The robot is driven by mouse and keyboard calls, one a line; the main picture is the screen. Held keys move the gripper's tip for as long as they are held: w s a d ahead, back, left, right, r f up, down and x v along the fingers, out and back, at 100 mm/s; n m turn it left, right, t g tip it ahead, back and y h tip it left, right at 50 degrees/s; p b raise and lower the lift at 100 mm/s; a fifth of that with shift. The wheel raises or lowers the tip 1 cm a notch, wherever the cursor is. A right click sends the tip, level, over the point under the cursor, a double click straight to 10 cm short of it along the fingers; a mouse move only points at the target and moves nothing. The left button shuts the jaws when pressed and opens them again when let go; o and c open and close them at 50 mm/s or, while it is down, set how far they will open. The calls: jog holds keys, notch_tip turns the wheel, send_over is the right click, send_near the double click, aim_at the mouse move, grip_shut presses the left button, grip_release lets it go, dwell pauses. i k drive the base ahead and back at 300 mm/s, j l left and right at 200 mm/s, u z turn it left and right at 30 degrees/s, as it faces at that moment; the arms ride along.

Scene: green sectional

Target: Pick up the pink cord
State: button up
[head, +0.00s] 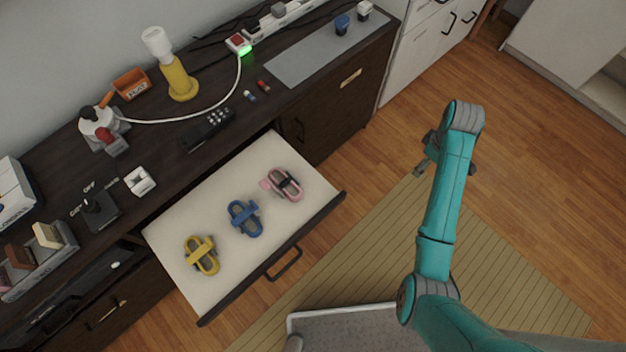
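The pink cord (285,184) is a coiled bundle with a dark band across its middle. It lies in the open drawer (193,270), toward its right end. A blue cord (244,217) lies in the middle of the drawer and a yellow cord (202,255) at the left. My gripper (423,171) is to the right of the drawer, above the floor and apart from the cords. It is small and partly hidden behind my teal arm, so its finger opening is unclear.
The dark cabinet top holds a yellow lamp (178,77), a black remote (206,130), an orange box (132,84) and a power strip (282,20). The drawer front with its handle (284,264) juts out over the floor. A grey-topped surface (345,328) is at the bottom.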

aim_at(288, 181)
jog(key=i+j, duration=0.1)
jog(key=j, duration=2.15)
jog(key=i, duration=0.05)
